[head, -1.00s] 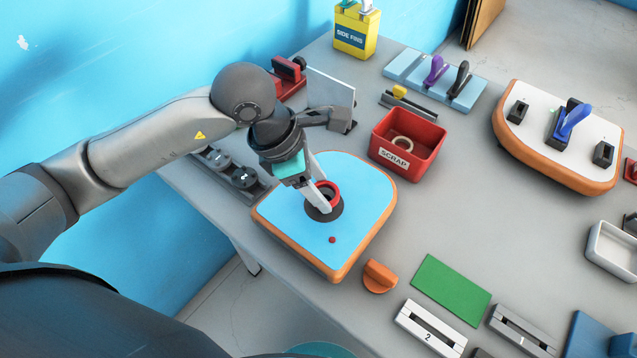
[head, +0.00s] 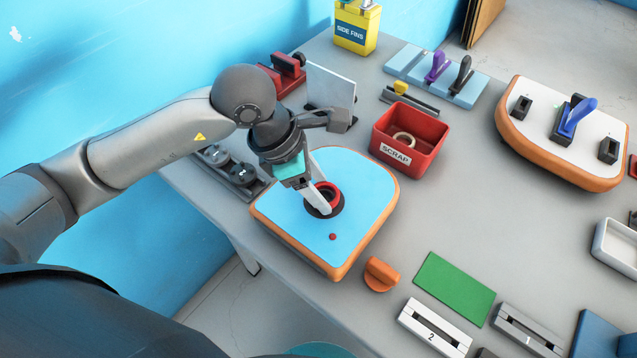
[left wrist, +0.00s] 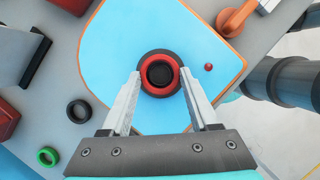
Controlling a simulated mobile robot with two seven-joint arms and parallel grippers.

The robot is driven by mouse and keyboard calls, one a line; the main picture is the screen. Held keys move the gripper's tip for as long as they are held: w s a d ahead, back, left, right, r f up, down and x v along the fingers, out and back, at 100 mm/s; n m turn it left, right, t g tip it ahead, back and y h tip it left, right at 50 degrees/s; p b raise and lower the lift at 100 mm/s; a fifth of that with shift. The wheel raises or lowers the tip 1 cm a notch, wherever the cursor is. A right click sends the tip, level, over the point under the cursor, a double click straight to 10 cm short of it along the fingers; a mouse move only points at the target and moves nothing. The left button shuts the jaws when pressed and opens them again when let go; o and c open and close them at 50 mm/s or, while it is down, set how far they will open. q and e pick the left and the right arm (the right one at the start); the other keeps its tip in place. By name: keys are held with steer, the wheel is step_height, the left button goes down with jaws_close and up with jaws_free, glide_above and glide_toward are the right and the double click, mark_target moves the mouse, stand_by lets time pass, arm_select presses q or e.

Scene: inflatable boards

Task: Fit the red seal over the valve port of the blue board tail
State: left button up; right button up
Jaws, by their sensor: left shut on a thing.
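The blue board tail (head: 352,180), with an orange edge, lies on the table; it also fills the middle of the left wrist view (left wrist: 115,50). Its round black valve port (head: 337,211) sits near the middle. My left gripper (head: 321,200) points down at the port. In the left wrist view its two fingertips (left wrist: 160,75) are shut on opposite sides of the red seal (left wrist: 159,93). The seal looks centred around the port's dark middle, inside a black outer ring. I cannot tell whether the seal is fully down. My right gripper is out of view.
A red scrap bin (head: 415,165) with a pale ring inside stands beside the board. An orange fin-shaped piece (head: 380,273) and a green mat (head: 455,288) lie in front. Black and green rings (left wrist: 47,156) lie beside the board. Another orange-edged board (head: 545,150) is at right.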

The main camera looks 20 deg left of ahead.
arm_select(q)
steer(key=shift+f+b, duration=0.3)
steer(key=shift+f, duration=0.1)
steer(key=o, duration=1.4)
steer(key=shift+r, duration=0.1)
steer(key=p+v, duration=0.2)
steer(key=v, duration=1.3)
